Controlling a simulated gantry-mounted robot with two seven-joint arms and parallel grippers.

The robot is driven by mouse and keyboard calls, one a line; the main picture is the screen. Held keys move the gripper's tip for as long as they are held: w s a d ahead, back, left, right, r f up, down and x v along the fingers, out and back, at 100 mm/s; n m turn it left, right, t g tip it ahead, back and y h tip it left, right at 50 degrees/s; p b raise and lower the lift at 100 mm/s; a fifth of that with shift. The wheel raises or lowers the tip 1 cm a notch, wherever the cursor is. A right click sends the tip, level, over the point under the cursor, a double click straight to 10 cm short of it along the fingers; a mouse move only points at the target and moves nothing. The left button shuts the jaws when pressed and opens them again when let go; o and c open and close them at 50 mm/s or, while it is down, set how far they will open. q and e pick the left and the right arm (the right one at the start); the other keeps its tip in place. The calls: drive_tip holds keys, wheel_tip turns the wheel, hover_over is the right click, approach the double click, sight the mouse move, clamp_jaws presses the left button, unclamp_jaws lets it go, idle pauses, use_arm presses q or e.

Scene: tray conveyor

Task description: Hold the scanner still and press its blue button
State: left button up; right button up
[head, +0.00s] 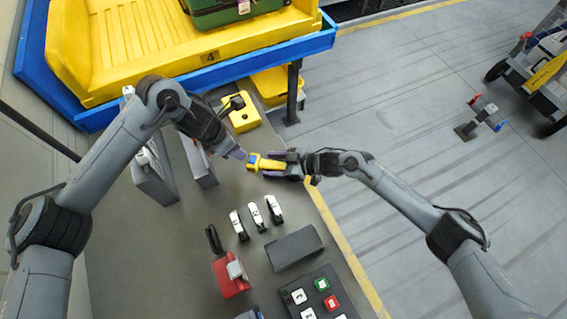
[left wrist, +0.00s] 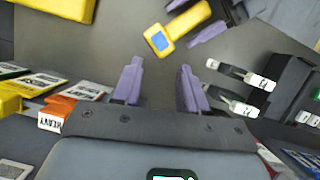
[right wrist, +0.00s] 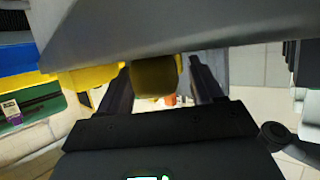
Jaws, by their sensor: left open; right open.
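The yellow scanner (head: 262,162), with a blue patch on its head, is at my right gripper (head: 277,166) above the table. In the left wrist view the scanner (left wrist: 184,26) shows its blue face towards my left gripper. The right gripper's purple fingers lie either side of its handle; contact cannot be told. In the right wrist view the scanner (right wrist: 155,76) is a dark yellow block between the fingers. My left gripper (head: 238,153) is open and empty, just left of the scanner's head; its spread fingers (left wrist: 160,72) also show in the left wrist view, apart from the scanner.
A yellow box (head: 243,115) with a black part stands behind the grippers. Several black-and-white switches (head: 256,217), a red device (head: 230,276), a dark block (head: 294,248) and a button panel (head: 318,296) sit nearer. A blue-edged yellow tray (head: 120,45) fills the back left.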

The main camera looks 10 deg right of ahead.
drive_tip(key=shift+w+a+f, duration=0.1)
drive_tip(key=shift+a+f, duration=0.1)
drive_tip(key=shift+a, duration=0.15)
drive_tip(key=c, duration=1.1)
use_arm(q)
drive_tip(key=shift+c, duration=0.4)
use_arm(e)
drive_tip(key=shift+c, duration=0.6)
use_arm(q)
clamp_jaws()
